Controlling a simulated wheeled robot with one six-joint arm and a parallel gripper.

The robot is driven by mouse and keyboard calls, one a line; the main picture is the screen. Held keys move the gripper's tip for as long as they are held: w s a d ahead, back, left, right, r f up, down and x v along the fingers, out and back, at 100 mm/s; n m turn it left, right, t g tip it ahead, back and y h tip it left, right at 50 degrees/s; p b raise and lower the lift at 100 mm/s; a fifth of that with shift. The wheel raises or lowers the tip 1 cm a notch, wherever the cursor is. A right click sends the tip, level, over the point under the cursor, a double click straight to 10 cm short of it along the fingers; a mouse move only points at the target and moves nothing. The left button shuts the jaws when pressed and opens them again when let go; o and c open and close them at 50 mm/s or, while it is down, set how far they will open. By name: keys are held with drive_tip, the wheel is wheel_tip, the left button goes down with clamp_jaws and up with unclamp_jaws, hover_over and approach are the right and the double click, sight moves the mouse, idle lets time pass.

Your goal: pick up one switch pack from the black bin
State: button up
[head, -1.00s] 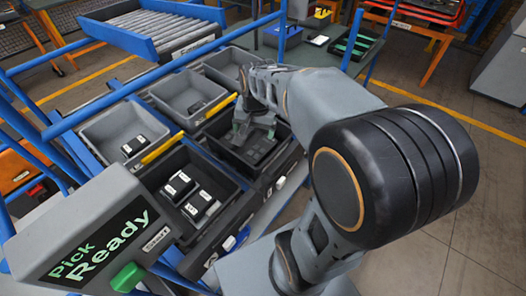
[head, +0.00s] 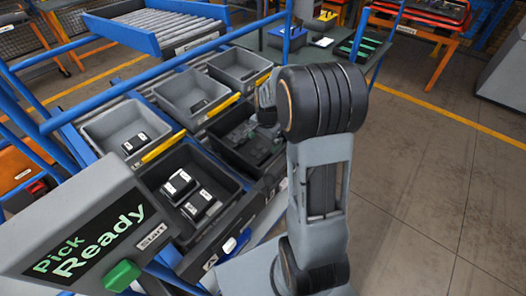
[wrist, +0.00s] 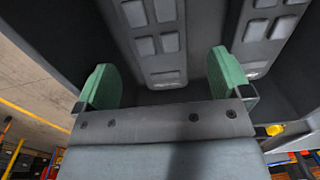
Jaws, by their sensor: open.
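The black bin (head: 226,151) stands in the front row, right of another dark bin, with dark packs inside. In the wrist view a dark grey switch pack (wrist: 152,42) with several raised light-grey pads lies below my gripper (wrist: 163,80). A second switch pack (wrist: 264,30) lies to its right, outside the jaws. My gripper is open, with its green fingertips on either side of the first pack and nothing clamped. How far the fingertips are above the pack I cannot tell. In the head view my arm hides most of the gripper.
A dark bin (head: 160,198) at the left holds black packs with white labels. Grey bins (head: 112,123) stand behind, with yellow strips along the edges. The Pick Ready panel (head: 88,232) with a green button is at the front left. Open floor lies to the right.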

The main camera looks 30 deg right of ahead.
sight(264, 148)
drive_tip(key=shift+w+f, duration=0.1)
drive_tip(key=shift+f, duration=2.55)
drive_tip(key=c, duration=1.1)
drive_tip(key=shift+o, duration=0.2)
drive_tip(key=shift+r, duration=0.1)
